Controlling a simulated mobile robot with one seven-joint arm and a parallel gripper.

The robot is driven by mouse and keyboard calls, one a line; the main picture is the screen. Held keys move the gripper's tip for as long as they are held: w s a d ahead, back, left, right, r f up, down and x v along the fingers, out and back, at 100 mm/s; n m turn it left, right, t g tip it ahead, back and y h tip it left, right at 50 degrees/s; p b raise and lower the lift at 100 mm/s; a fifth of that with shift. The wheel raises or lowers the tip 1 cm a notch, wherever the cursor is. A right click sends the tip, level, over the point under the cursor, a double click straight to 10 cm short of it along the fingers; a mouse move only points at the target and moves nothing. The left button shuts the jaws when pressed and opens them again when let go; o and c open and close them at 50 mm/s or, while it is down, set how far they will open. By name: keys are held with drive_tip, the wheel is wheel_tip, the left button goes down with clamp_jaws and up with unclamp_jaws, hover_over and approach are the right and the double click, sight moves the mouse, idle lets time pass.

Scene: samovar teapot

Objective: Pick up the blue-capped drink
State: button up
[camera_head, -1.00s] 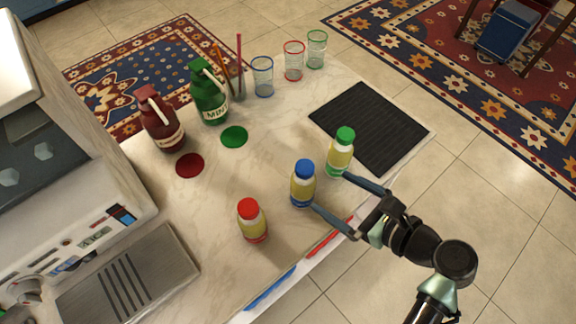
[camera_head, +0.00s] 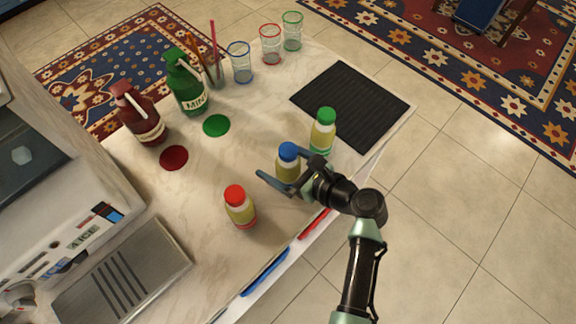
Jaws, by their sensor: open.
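The blue-capped drink (camera_head: 288,155) is a small bottle with yellowish contents, upright on the counter near its front edge. My gripper (camera_head: 266,164) is open, with one finger on each side of this bottle. The finger on the left reaches past the bottle's left side, and the other passes between it and the green-capped bottle (camera_head: 322,133). The gripper's near part hides the lower right of the blue-capped drink. I cannot tell whether the fingers touch it.
A red-capped bottle (camera_head: 239,207) stands to the left and nearer. A black ribbed mat (camera_head: 352,105) lies at the right. Green (camera_head: 188,84) and dark red (camera_head: 141,115) pump bottles and several glasses stand farther back. A coffee machine (camera_head: 75,225) fills the left.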

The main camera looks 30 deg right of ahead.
drive_tip(key=shift+w+a+f, duration=0.1)
drive_tip(key=shift+w+f, duration=0.05)
drive_tip(key=shift+w, duration=0.15)
clamp_jaws()
idle(0.4)
